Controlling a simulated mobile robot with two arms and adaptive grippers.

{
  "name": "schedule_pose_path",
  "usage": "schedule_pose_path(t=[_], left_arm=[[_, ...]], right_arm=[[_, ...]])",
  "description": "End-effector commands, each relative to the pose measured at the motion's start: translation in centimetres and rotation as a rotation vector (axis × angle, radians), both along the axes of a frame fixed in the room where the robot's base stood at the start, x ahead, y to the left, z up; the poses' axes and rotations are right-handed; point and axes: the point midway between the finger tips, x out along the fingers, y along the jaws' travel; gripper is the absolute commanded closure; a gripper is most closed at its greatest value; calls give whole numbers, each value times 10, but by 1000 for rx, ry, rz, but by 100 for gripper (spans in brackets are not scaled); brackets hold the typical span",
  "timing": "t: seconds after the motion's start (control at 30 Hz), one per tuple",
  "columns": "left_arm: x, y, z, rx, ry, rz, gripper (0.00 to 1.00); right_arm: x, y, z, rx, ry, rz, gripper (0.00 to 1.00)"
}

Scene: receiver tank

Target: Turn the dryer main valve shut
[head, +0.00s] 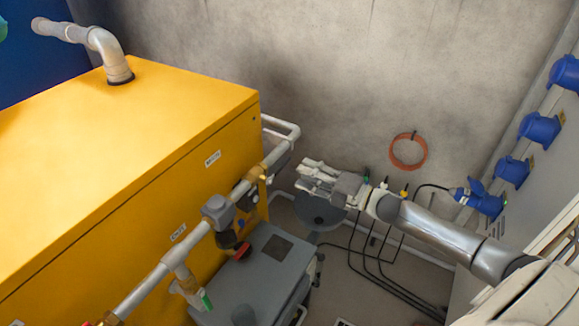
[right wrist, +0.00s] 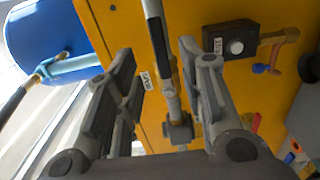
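A yellow cabinet (head: 110,150) fills the left of the head view. A grey pipe with fittings (head: 195,236) runs along its side. Small handles show there: a red one (head: 243,252), a green one (head: 207,300) and a blue one (head: 240,225). I cannot tell which handle is the dryer main valve's. My right gripper (head: 304,176) is to the right of the pipe, apart from it. In the right wrist view my right gripper (right wrist: 157,55) has its fingers apart with nothing between them; the pipe shows beyond. My left gripper is not in view.
A grey box unit (head: 255,285) stands below the pipe. An orange hose coil (head: 408,151) hangs on the concrete wall. Blue sockets (head: 540,128) line the right side, and black cables (head: 375,265) lie on the floor. A blue tank (right wrist: 55,40) shows in the right wrist view.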

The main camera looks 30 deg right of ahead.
Motion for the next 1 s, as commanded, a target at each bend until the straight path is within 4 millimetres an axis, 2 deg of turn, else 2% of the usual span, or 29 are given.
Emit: schedule_pose_path(t=[0.2,0.4,0.83,1.0], left_arm=[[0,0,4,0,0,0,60],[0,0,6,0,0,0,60],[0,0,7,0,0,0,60],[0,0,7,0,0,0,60]], right_arm=[[27,16,2,1,-3,0,63],[43,25,0,1,1,-2,63],[49,29,0,0,1,-1,63],[49,29,0,0,1,-1,85]])
